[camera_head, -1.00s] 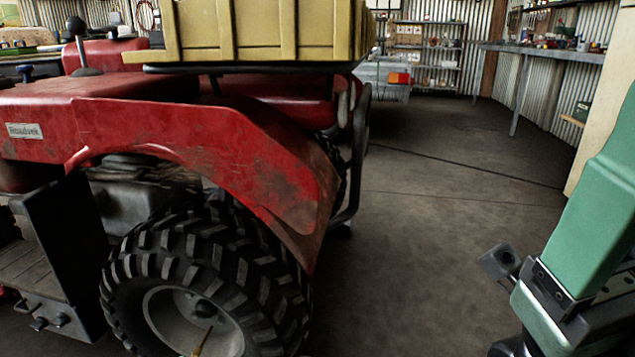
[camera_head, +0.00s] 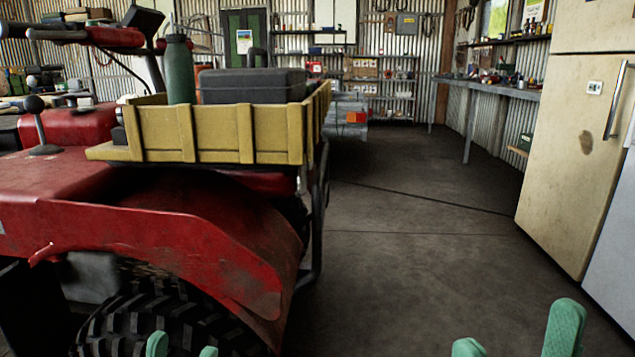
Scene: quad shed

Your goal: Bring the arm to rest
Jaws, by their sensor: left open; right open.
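Only the green fingertips of my grippers show, along the bottom edge of the head view. My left gripper (camera_head: 182,349) is in front of the quad's rear tyre, with its two tips apart and nothing seen between them. My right gripper (camera_head: 515,338) is over the open floor to the right, with its fingers wide apart and empty. The rest of both arms is out of view below.
A red quad (camera_head: 150,245) fills the left, carrying a yellow wooden crate (camera_head: 220,135) with a green bottle (camera_head: 180,70) and a black case (camera_head: 253,85). A cream fridge (camera_head: 570,130) stands right. The concrete floor (camera_head: 410,250) between is clear.

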